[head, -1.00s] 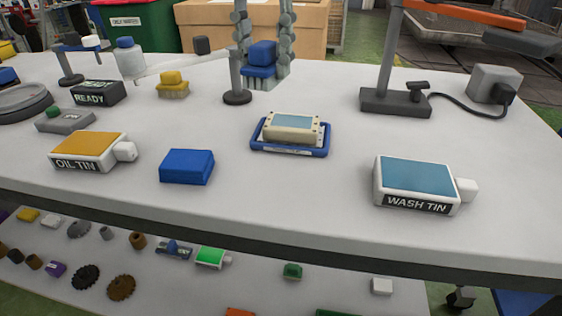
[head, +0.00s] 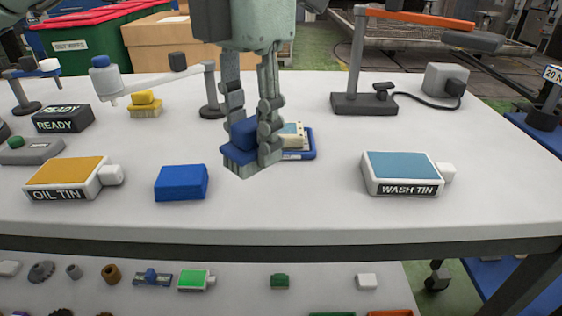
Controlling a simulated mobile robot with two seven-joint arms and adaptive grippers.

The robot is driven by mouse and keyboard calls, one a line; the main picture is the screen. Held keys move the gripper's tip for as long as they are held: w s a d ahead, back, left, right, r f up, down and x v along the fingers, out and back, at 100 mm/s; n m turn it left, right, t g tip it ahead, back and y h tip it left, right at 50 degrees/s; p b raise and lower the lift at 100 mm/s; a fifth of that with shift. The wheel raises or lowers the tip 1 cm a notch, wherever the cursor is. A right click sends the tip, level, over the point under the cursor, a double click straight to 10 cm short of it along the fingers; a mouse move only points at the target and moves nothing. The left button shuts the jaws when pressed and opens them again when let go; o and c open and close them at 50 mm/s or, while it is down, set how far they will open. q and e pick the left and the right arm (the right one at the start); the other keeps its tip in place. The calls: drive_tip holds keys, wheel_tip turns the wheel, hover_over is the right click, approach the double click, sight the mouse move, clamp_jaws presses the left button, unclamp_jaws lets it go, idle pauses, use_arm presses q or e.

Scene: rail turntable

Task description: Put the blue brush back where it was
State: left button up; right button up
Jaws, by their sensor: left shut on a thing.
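The blue brush (head: 242,133) is in my left gripper (head: 255,148), whose two fingers are shut on it from either side. The brush has a blue body with blue-grey bristles pointing down. It shows in front of the left part of a blue tray (head: 313,150) with a cream block (head: 292,138) in it, partly hiding both. I cannot tell whether the bristles touch the table. A yellow brush (head: 145,104) stands further back on the left. My right gripper is not in view.
A blue block (head: 181,183), the oil tin (head: 62,178) and the wash tin (head: 402,174) lie along the front of the white table (head: 300,215). A stand post (head: 209,85) with a side arm rises behind the gripper. Bare table lies between blue block and wash tin.

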use_arm(q)
drive_tip(key=w+d+f, duration=0.2)
drive_tip(key=w+d, duration=0.1)
drive_tip(key=shift+d+f+p, duration=0.15)
drive_tip(key=shift+f+p, duration=0.15)
drive_tip(key=shift+f, duration=0.05)
wheel_tip(320, 180, down, 4)
drive_tip(key=shift+r, duration=0.1)
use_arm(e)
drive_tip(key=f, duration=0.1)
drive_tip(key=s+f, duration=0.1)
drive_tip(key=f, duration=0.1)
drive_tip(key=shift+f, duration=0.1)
use_arm(q)
drive_tip(key=shift+f, duration=0.2)
drive_tip(key=o, duration=0.9)
drive_tip(key=shift+o, duration=1.1)
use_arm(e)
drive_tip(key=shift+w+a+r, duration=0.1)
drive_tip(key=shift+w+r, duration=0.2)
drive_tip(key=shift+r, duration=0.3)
